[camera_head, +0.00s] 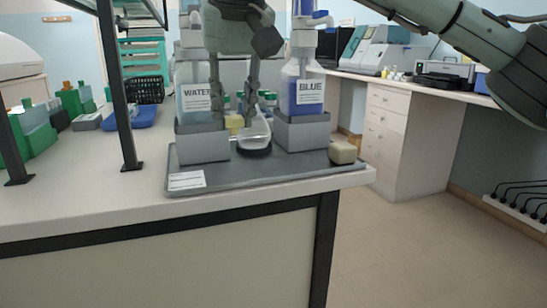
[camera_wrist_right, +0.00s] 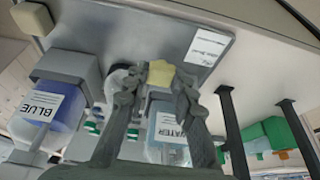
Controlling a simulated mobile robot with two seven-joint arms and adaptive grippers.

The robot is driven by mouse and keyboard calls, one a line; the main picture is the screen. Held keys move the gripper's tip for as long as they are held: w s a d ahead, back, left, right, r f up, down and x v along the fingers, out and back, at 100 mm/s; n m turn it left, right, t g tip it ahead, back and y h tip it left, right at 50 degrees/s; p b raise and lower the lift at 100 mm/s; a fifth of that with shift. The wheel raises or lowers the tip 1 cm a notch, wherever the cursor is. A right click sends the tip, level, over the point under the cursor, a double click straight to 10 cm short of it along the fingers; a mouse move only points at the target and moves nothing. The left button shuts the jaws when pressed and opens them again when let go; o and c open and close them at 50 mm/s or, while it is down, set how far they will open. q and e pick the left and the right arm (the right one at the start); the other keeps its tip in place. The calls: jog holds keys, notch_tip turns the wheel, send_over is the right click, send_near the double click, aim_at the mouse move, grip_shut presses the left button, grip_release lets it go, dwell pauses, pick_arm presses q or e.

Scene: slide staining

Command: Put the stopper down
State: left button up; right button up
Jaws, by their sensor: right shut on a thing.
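A pale yellow stopper (camera_head: 235,121) is between the fingertips of my right gripper (camera_head: 234,118), which points down over the grey tray (camera_head: 268,175). In the right wrist view the stopper (camera_wrist_right: 160,73) shows between the fingertips (camera_wrist_right: 155,95), with the tray (camera_wrist_right: 200,25) beyond it. The gripper is shut on it. I cannot tell whether the stopper touches the tray. A clear glass vessel (camera_head: 257,132) with a dark bottom stands on the tray just right of the stopper. My left gripper is not in view.
The WATER bottle (camera_head: 196,98) in its grey holder (camera_head: 202,146) is left of the gripper; the BLUE bottle (camera_head: 301,93) in its holder (camera_head: 303,133) is right. A tan block (camera_head: 342,153) lies at the tray's right end. The tray's front strip is mostly clear. A dark post (camera_head: 122,110) stands left.

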jog(key=w+d+f, duration=0.1)
jog(key=d, duration=0.1)
jog(key=w+d+f, duration=0.3)
jog(key=shift+d+f, duration=0.1)
jog(key=shift+d, duration=0.25)
notch_tip(320, 180, down, 3)
jog(key=shift+f+b, duration=0.15)
jog(key=shift+b, duration=0.25)
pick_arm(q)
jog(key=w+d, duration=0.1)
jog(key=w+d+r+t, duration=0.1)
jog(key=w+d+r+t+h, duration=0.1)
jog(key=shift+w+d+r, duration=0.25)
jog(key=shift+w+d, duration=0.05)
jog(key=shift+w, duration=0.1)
pick_arm(e)
jog(key=shift+f, duration=0.35)
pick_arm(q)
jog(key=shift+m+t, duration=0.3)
pick_arm(e)
jog(key=shift+f, duration=0.1)
jog(key=shift+f, duration=0.1)
jog(key=o, duration=0.7)
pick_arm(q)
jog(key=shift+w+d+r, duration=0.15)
pick_arm(e)
jog(key=shift+o, duration=0.3)
